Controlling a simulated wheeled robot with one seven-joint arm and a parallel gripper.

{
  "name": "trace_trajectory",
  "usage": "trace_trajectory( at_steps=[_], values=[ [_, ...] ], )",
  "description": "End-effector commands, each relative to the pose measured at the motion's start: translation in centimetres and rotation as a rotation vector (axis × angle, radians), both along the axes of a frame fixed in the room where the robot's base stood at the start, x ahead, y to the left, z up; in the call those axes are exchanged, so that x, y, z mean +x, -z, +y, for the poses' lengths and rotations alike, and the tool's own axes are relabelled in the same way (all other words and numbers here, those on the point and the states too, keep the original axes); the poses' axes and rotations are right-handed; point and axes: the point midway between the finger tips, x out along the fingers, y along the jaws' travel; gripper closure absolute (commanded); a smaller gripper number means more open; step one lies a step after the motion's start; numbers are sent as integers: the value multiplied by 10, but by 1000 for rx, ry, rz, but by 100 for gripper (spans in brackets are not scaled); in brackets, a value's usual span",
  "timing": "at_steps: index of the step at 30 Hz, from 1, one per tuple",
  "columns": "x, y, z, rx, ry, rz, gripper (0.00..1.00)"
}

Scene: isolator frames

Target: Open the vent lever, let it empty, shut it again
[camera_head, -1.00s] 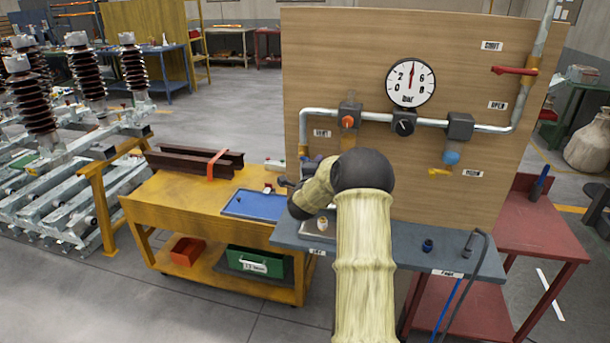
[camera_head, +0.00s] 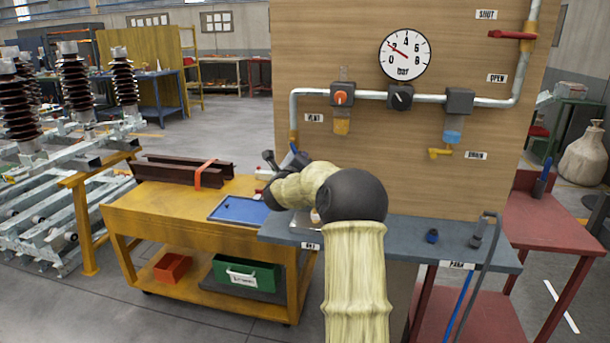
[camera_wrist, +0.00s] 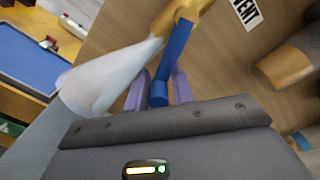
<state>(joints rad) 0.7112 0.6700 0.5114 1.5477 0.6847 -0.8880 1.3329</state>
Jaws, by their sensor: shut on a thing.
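The vent lever (camera_wrist: 178,48) is a blue bar on a yellow valve body (camera_wrist: 185,8) in the wrist view. My gripper (camera_wrist: 158,92) is shut on it, with a purple finger on each side of the bar. A white "VENT" label (camera_wrist: 247,12), partly cut off, is beside the valve. In the head view the yellow fitting (camera_head: 294,137) shows at the lower end of the left pipe, and my forearm hides most of the grip. The pressure gauge (camera_head: 405,54) needle points up-left, near 2 bar.
A pale cone-shaped part (camera_wrist: 95,75) sits close left of my fingers. A grey shelf (camera_head: 400,229) runs below the wooden board (camera_head: 440,180). A yellow cart (camera_head: 160,205) with a blue tray (camera_head: 238,210) stands at left. A red-handled valve (camera_head: 512,35) is at upper right.

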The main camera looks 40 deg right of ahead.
Motion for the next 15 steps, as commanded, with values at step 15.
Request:
trace_trajectory(
  at_steps=[15],
  values=[
    [16,7,18,175,-17,-184,100]
  ],
)
